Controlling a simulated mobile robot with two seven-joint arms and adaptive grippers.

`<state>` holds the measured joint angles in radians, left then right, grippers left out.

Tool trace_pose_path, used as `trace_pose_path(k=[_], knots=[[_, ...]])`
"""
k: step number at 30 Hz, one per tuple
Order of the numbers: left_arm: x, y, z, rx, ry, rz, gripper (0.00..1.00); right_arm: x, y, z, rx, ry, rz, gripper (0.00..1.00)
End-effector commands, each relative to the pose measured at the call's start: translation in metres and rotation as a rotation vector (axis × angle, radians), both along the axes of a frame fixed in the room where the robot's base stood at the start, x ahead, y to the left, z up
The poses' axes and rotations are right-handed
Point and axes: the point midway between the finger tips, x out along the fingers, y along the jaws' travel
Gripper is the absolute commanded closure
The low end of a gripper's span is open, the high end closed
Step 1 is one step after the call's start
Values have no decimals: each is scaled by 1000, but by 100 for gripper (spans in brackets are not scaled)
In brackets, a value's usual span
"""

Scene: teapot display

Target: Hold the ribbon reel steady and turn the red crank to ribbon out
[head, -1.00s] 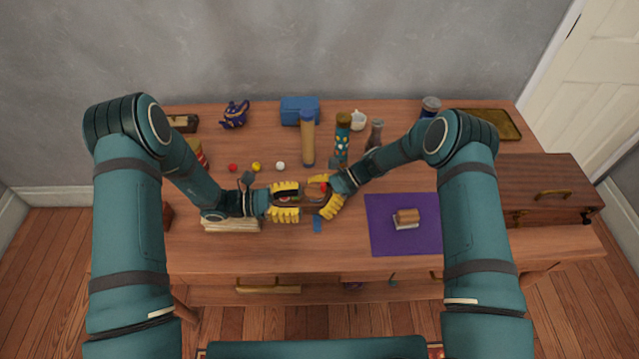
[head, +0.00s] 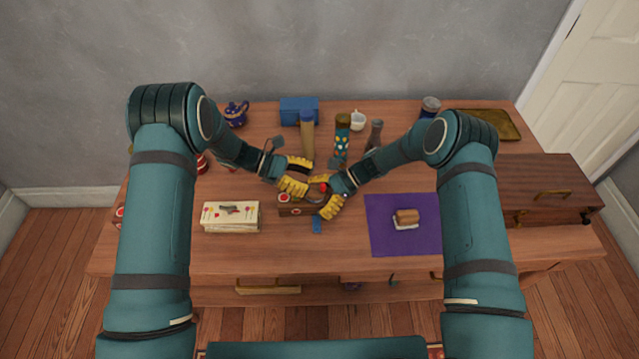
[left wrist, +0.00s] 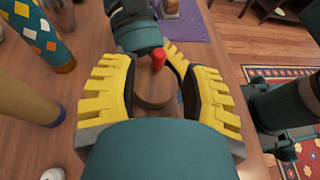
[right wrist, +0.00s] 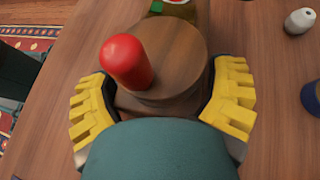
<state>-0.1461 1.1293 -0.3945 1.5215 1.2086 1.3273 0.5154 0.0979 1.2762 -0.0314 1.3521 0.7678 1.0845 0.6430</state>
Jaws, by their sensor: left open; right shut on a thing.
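The ribbon reel (right wrist: 180,50) is a round wooden spool with a red crank (right wrist: 125,62) standing up from it. In the head view, its red crank (head: 323,188) shows between my grippers, and a strip of blue ribbon (head: 317,225) lies in front. My right gripper (head: 323,196) is shut on the reel, its yellow fingers on either side in the right wrist view. My left gripper (head: 307,179) is open, pointing down-right at the reel from the back left. In the left wrist view, its fingers flank the reel (left wrist: 150,93) and red crank (left wrist: 158,60). Contact there is unclear.
A small wooden box (head: 296,208) with a red round mark is left of the reel. A card stack (head: 231,217) lies farther left, a purple mat (head: 382,237) right. A tan cylinder (head: 307,140) and a patterned cylinder (head: 342,140) stand close behind.

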Motion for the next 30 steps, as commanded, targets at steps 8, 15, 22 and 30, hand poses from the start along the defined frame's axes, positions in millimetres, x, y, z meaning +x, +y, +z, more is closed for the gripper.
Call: trace_pose_path(k=[8, 15, 22, 30], knots=[[-6, -32, -14, -1, 1, -1, 54, -1, -1, -3, -5, 1, 0, 35], [-7, -38, -17, 0, 1, 1, 54, -1, -1, -3, -5, 1, 0, 35], [-7, -38, -17, 0, 1, 1, 72, -1, -1, -3, -5, 1, 0, 35], [-7, -38, -17, -1, 1, 1, 100, -1, -1, -3, -4, 1, 0, 35]])
